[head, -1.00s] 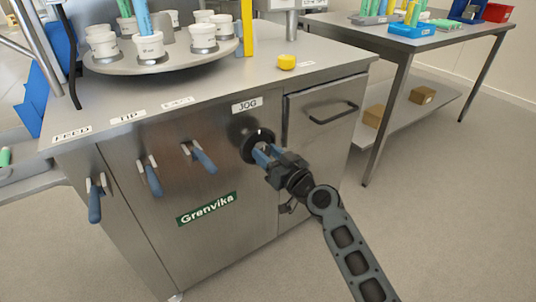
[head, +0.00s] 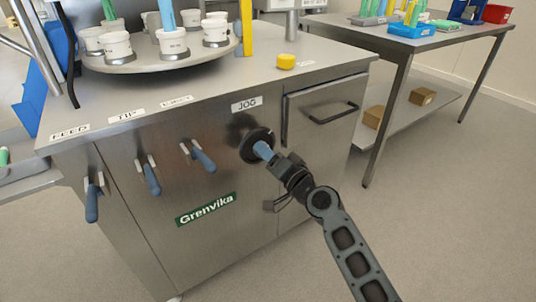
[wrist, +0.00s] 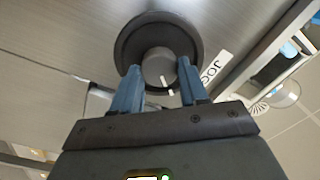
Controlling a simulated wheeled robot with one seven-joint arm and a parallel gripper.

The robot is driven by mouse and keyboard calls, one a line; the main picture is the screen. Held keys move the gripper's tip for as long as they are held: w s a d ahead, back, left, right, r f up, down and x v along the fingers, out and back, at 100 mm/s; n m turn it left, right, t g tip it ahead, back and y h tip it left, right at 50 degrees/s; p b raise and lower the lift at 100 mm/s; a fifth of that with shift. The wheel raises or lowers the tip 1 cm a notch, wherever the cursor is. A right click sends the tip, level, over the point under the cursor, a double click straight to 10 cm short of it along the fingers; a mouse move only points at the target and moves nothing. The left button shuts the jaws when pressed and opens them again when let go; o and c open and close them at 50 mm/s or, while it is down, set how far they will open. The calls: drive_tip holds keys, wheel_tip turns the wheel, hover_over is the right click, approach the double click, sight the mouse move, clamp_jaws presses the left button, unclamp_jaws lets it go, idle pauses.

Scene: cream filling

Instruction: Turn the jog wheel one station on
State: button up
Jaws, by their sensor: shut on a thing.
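The jog wheel (head: 257,145) is a black disc on the front of the steel cabinet, below the JOG label (head: 247,104). In the wrist view the wheel (wrist: 130,45) has a grey hub (wrist: 158,66) with a white mark on it. My gripper (head: 262,150) is at the wheel, its blue fingers shut on the hub, one on each side. The wrist view shows my gripper (wrist: 156,80) rolled relative to the cabinet. The round turntable (head: 165,62) on the cabinet top carries several white cups (head: 172,42) in grey holders.
Blue-handled levers (head: 204,158) hang on the cabinet front left of the wheel. A drawer with a black handle (head: 333,113) is to the right. A yellow button (head: 286,61) sits on the cabinet top. A side table (head: 350,28) stands at the back right. Floor to the right is clear.

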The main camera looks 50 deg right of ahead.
drive_tip(key=shift+f+m+p, duration=0.15)
drive_tip(key=shift+m+p, duration=0.55)
drive_tip(key=shift+m, duration=4)
drive_tip(key=o, duration=1.1)
drive_tip(key=shift+c, duration=0.2)
drive_tip(key=b+v, duration=0.1)
drive_tip(key=v, duration=0.7)
